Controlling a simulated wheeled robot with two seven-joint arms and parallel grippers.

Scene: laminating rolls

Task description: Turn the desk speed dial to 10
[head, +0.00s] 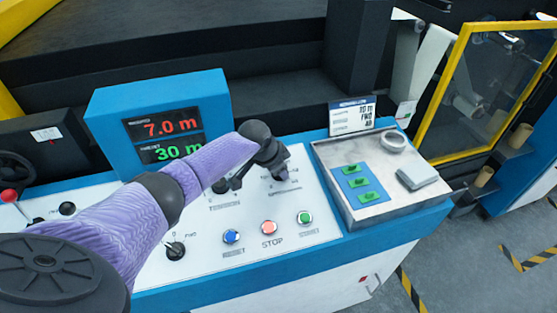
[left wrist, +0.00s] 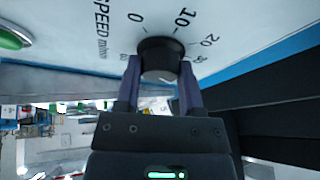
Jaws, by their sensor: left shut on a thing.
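The speed dial (left wrist: 160,58) is a round black knob on the white panel, with a printed scale of 0, 10, 20 and more around it and the word SPEED beside it. My left gripper (left wrist: 160,80) is shut on the dial, one finger on each side. A small pale mark shows on the dial's lower face, but I cannot tell which number it points to. In the head view my left gripper (head: 279,172) reaches down to the desk's upper right part and hides the dial.
Blue (head: 232,237), red STOP (head: 268,227) and green (head: 305,217) buttons sit just below the gripper. A display (head: 162,128) reads 7.0 m and 30 m. A metal tray (head: 350,208) with green pieces, a roll of tape (head: 393,142) and a grey block (head: 417,177) lies to the right.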

